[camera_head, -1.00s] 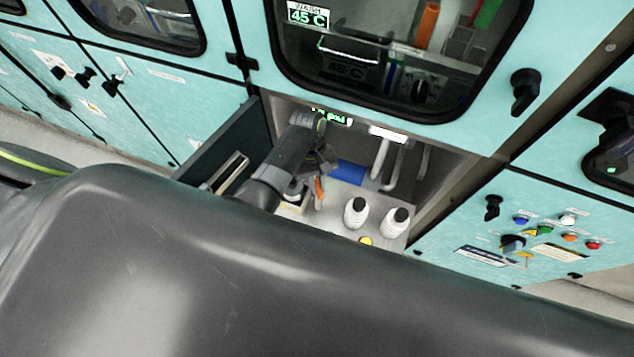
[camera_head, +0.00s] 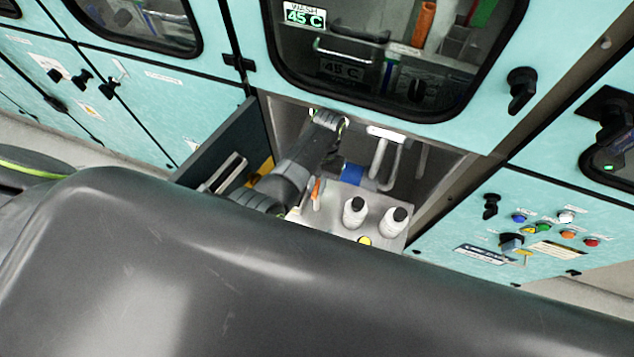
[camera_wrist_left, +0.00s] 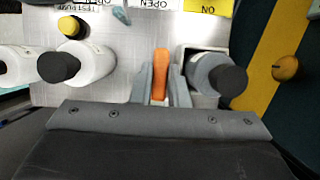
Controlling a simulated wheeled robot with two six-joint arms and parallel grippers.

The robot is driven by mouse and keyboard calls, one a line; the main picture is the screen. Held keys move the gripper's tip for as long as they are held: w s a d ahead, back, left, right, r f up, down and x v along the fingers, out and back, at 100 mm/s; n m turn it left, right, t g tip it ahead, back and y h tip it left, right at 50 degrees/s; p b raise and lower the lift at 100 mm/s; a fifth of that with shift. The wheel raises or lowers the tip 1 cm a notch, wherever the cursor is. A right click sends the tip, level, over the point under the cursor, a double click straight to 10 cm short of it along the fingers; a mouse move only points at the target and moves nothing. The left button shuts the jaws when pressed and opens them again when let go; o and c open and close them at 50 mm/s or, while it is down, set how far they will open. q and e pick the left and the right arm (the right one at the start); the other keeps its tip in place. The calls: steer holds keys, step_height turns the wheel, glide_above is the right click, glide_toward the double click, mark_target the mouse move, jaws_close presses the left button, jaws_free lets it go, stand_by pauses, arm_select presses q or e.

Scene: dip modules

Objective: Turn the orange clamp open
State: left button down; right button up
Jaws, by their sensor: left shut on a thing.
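The orange clamp (camera_wrist_left: 160,72) stands upright between the two grey fingers of my left gripper (camera_wrist_left: 160,75) in the left wrist view. The fingers are shut on it. In the head view a small orange part of the clamp (camera_head: 316,190) shows in the open bay, beside my left arm. My left arm reaches into the bay there and hides part of the clamp's surroundings; the fingertips are hard to make out. My right gripper is in neither view.
Two white bottles with black caps (camera_head: 355,212) (camera_head: 396,221) stand to the right on the metal panel. A grey bottle with a dark cap (camera_wrist_left: 215,75) is close right of the clamp in the wrist view. A yellow knob (camera_head: 365,240) and blue cylinder (camera_head: 351,174) are near.

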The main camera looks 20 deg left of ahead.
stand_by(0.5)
arm_select(q)
steer(key=c, duration=1.4)
jaws_free()
